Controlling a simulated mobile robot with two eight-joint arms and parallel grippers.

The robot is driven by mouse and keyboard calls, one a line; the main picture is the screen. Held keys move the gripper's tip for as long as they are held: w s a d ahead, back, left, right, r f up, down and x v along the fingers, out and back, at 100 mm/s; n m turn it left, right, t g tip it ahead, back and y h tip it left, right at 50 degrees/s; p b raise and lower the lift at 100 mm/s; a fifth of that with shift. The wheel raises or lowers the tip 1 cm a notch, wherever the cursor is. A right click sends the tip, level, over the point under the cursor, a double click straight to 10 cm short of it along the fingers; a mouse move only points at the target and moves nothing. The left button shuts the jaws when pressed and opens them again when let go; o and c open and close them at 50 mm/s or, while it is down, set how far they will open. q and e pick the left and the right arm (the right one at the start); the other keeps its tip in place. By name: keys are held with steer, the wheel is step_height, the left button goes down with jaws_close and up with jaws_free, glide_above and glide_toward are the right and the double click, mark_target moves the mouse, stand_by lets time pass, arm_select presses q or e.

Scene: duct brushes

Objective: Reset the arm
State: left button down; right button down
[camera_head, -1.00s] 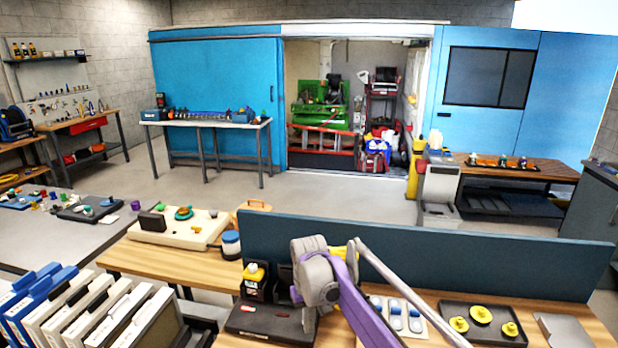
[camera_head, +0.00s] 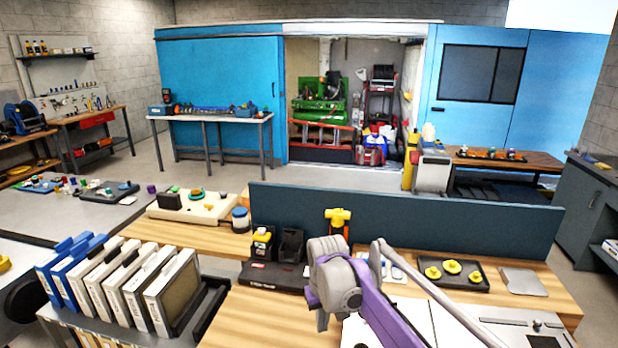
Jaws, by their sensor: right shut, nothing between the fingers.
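My right arm, purple and grey, comes in from the lower right over the wooden bench (camera_head: 250,315). My right gripper (camera_head: 322,318) hangs below the grey wrist, small and partly hidden by it. It is shut and holds nothing that I can see. It is in front of a dark dock (camera_head: 272,275) and apart from it as far as I can tell. A yellow-topped fitting (camera_head: 338,217) stands upright behind my wrist. A dark tray (camera_head: 478,288) with yellow round parts (camera_head: 452,267) lies to the right. My left gripper is not in view.
A dark blue divider panel (camera_head: 450,220) runs along the bench's back. A rack of upright white and blue panels (camera_head: 135,275) stands at left. A yellow-and-black block (camera_head: 262,240) sits in the dock. A grey plate (camera_head: 523,281) lies right of the tray.

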steer(key=s+d+m+t, duration=0.1)
steer(key=s+d+t, duration=0.1)
steer(key=s+d, duration=0.55)
steer(key=s+d+m+t, duration=0.1)
steer(key=s+d, duration=0.3)
steer(key=s, duration=0.6)
steer(key=s+d+f+m+t, duration=0.1)
steer(key=s+d+f+t, duration=0.1)
steer(key=s+f, duration=0.3)
steer(key=s+d, duration=0.1)
steer(key=s, duration=0.3)
